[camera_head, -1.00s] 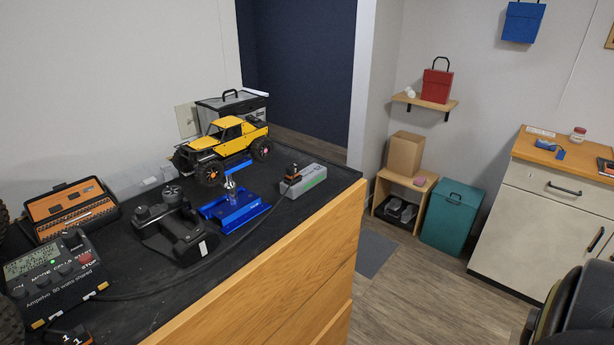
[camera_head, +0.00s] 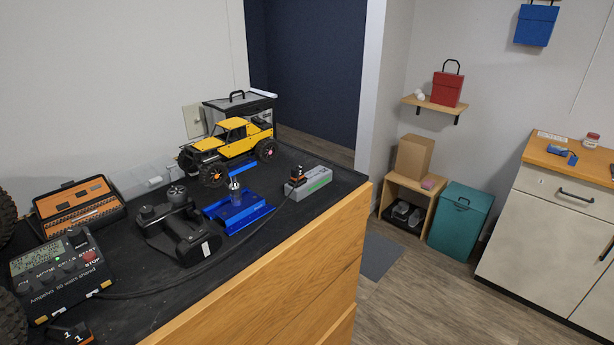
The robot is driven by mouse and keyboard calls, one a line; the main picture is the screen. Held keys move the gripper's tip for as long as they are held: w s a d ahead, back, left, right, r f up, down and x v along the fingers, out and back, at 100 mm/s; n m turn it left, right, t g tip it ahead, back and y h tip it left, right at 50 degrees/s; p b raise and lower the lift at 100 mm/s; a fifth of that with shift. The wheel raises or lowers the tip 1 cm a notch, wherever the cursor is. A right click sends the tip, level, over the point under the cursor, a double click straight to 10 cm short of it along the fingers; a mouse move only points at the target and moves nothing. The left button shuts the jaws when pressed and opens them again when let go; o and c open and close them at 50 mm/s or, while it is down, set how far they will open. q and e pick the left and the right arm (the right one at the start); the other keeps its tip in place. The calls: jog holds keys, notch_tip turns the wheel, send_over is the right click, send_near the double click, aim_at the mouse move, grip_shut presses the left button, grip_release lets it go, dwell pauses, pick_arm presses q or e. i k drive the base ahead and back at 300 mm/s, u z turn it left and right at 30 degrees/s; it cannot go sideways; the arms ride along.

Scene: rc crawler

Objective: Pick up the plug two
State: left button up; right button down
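A black plug with orange marks (camera_head: 297,178) sits at the near end of a grey battery block (camera_head: 318,179) near the right end of the black bench top. A cable runs from it along the bench to the charger (camera_head: 60,274) on the left. Another small black and orange plug (camera_head: 72,334), marked with the digit 1, is partly cut off at the bottom left edge. I cannot read a number two on either plug. Neither of my grippers is in view.
A yellow crawler (camera_head: 228,147), a blue stand (camera_head: 240,210), a black transmitter (camera_head: 180,232) and an orange-black case (camera_head: 78,207) crowd the bench (camera_head: 140,317). Dark tyre-like shapes (camera_head: 8,318) show at the left edge. The floor (camera_head: 437,312) right of the bench is clear.

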aim_at(294, 173)
jog(key=z, duration=2.25)
jog(key=i, duration=1.6)
jog(key=u, duration=2.75)
